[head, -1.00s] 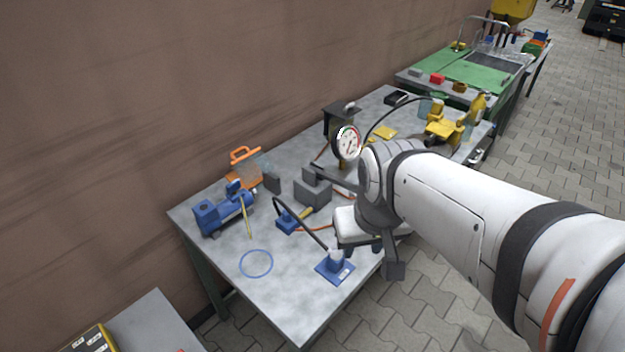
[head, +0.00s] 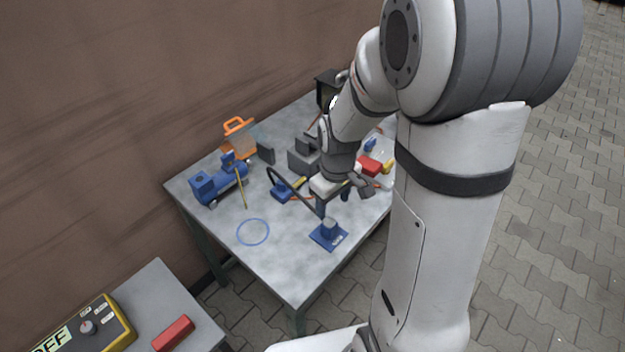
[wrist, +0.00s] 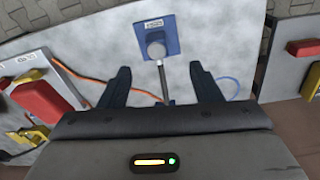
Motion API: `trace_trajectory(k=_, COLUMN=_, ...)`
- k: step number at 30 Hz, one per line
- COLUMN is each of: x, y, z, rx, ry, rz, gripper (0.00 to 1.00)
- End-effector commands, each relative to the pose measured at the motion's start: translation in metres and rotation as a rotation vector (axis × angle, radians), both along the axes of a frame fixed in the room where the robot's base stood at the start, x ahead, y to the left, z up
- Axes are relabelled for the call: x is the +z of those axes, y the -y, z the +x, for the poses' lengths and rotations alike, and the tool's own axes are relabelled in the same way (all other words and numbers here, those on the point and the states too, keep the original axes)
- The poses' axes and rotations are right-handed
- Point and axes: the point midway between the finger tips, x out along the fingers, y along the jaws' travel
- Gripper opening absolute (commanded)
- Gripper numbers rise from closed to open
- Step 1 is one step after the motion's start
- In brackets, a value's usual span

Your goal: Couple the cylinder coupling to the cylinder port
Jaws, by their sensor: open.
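A blue base plate (head: 338,243) with a label lies near the table's front right edge and carries a short upright blue-grey cylindrical piece (head: 328,228). A black hose (head: 289,175) arches from a blue block with a yellow part (head: 283,191) towards this piece. I cannot tell which end is the coupling and which the port. My gripper (head: 345,194) is above the table behind the plate, partly hidden by its own wrist. In the wrist view its two fingers (wrist: 160,80) are apart and empty. The plate (wrist: 171,45) appears beyond them, and a dark rod-like hose length (wrist: 163,80) shows between them.
A blue pump-like unit (head: 220,183), an orange-handled container (head: 240,140) and grey blocks (head: 303,155) stand behind. A blue ring (head: 253,231) lies on the clear front left. Red and yellow parts (head: 370,165) are close right of my gripper. A side table holds a red bar (head: 173,333).

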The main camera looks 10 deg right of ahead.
Motion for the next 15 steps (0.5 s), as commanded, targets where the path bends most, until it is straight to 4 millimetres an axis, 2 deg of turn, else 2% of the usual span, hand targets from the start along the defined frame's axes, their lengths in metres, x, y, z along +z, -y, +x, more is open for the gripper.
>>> trace_trajectory(k=3, x=-0.026, y=0.000, z=0.010, rx=0.069, ry=-0.033, rz=-0.002, gripper=0.58)
trace_trajectory(k=6, x=-0.040, y=0.000, z=0.015, rx=0.108, ry=-0.044, rz=-0.003, gripper=0.58)
trace_trajectory(k=10, x=-0.048, y=0.000, z=0.018, rx=0.130, ry=-0.048, rz=-0.003, gripper=0.58)
trace_trajectory(k=15, x=-0.049, y=0.000, z=0.018, rx=0.132, ry=-0.048, rz=-0.003, gripper=0.58)
